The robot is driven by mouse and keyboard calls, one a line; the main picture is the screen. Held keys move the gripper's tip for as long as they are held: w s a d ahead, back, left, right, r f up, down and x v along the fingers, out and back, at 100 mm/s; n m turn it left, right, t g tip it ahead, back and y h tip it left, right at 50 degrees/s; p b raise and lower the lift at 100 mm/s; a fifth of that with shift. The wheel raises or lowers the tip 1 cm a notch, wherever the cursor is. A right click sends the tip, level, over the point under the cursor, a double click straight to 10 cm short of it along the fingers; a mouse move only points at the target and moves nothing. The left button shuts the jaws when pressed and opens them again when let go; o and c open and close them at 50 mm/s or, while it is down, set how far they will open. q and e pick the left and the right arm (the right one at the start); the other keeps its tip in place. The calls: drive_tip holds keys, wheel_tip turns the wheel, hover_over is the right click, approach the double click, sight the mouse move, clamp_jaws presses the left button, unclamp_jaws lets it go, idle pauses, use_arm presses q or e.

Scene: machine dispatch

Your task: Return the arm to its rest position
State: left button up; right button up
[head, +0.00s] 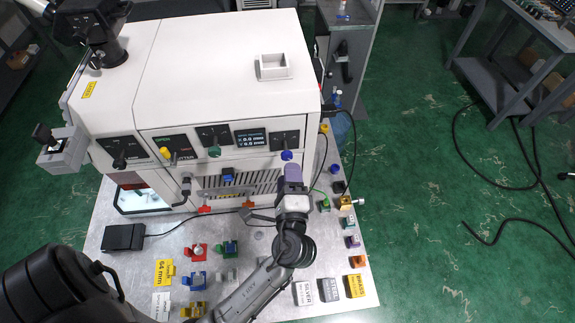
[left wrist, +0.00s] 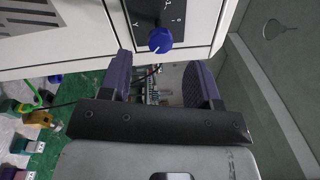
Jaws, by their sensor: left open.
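My left arm reaches up from the bottom of the head view. Its left gripper (head: 293,174) points at the front of the white machine (head: 215,60), just below a blue knob (head: 286,155). In the left wrist view the two purple fingers of the left gripper (left wrist: 163,82) stand apart with nothing between them. The blue knob (left wrist: 160,39) shows above the gap, apart from both fingers. My right gripper is not in view.
A metal plate (head: 228,237) under the machine holds several coloured blocks and labels close around my arm. A black box (head: 124,237) sits at its left. A grey bench (head: 510,65) stands at the right. Cables lie on the green floor (head: 440,240), which is otherwise clear.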

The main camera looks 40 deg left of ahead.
use_arm(q)
drive_tip(key=shift+v, duration=0.8)
drive_tip(key=s+a+f+n+g+h, duration=0.3)
drive_tip(key=s+f+n+g+h, duration=0.35)
drive_tip(key=f, duration=0.65)
drive_tip(key=s+d+f+n+g+h, duration=0.1)
drive_tip(key=s+d+f+n+h, duration=0.1)
drive_tip(key=s+h, duration=0.3)
drive_tip(key=s+d+f+n+g+h, duration=0.1)
drive_tip(key=s+d+f+h, duration=0.1)
drive_tip(key=s, duration=0.5)
wheel_tip(320, 180, up, 16)
drive_tip(key=p, duration=1.6)
drive_tip(key=shift+s, duration=0.2)
